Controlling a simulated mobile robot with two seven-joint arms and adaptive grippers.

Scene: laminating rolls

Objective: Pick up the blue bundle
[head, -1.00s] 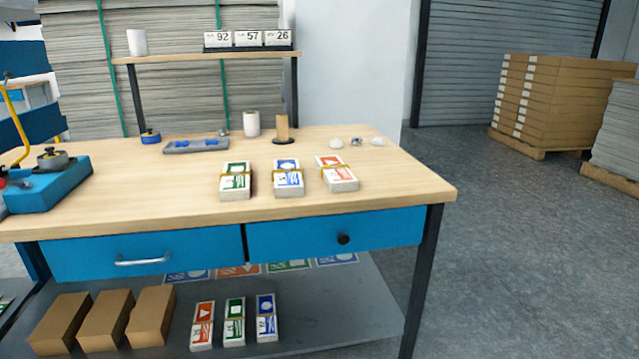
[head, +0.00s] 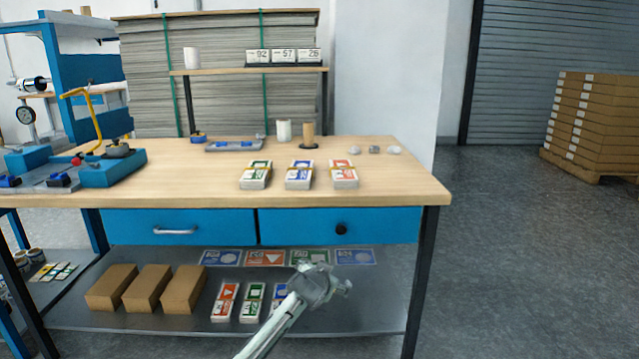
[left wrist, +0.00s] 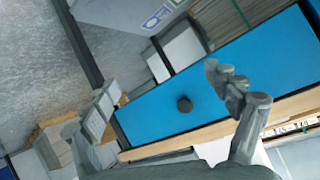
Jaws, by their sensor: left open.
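A blue-labelled bundle (head: 299,175) with a yellow band lies on the tabletop, between a green bundle (head: 256,175) and a red-orange bundle (head: 344,175). A second blue bundle (head: 279,297) stands on the lower shelf, right of a red-orange and a green one; my left arm hides much of it. My left gripper (head: 338,284) is in front of the bench, below the drawers, open and apart from the bundles. In the left wrist view its open fingers (left wrist: 160,85) frame a drawer front, with nothing between them. My right gripper is not in view.
The wooden workbench (head: 400,184) has two blue drawers (head: 180,227), the right one with a black knob (head: 341,229). Brown boxes (head: 148,288) stand on the lower shelf's left.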

